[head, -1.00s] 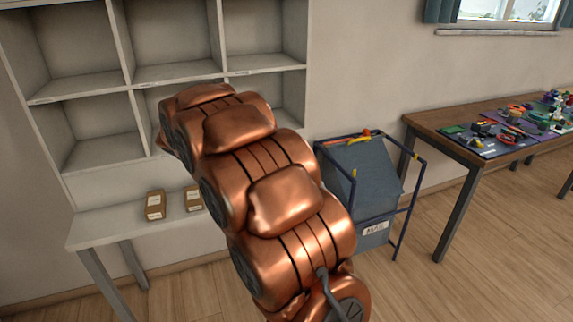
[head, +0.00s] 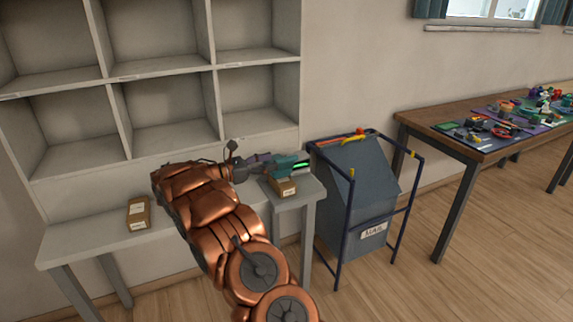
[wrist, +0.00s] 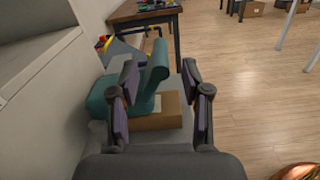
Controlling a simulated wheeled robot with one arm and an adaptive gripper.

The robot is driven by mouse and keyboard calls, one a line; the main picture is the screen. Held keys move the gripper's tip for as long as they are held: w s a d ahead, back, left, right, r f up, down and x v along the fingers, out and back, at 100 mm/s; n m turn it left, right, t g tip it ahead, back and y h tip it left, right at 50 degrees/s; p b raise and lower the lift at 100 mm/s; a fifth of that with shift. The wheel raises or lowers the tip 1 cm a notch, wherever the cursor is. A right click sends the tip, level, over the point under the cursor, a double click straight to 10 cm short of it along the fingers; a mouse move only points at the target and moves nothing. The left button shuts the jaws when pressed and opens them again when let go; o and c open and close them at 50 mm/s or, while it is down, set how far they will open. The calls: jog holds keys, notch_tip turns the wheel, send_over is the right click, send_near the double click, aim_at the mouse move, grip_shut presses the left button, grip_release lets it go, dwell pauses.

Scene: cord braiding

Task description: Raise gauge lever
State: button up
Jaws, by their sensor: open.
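A teal device stands on the shelf ledge in the wrist view, with an upright, rounded teal arm (wrist: 155,75) that appears to be the gauge lever. In the head view the teal device (head: 290,163) shows a bright green strip. My gripper (wrist: 162,70) is open, and its two dark fingers stand either side of the upright arm in that view. I cannot tell whether either finger touches it. In the head view my gripper (head: 262,167) is beside the device, small and partly merged with it. The lever's base is partly hidden by the left finger.
A cardboard box (wrist: 155,122) lies right by the device; it also shows in the head view (head: 283,187). Another box (head: 138,213) sits left on the white ledge (head: 90,238). Cubbyholes rise behind. A grey bin (head: 357,195) and a laden table (head: 430,125) stand right.

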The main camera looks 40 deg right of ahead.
aim_at(292, 159)
jog(key=shift+f+p+x, duration=0.15)
jog(key=shift+p+x, duration=0.05)
jog(key=shift+x, duration=1.7)
jog(key=shift+f+p+x, duration=0.2)
jog(key=shift+x, duration=1.7)
jog(key=shift+c, duration=0.2)
grip_shut()
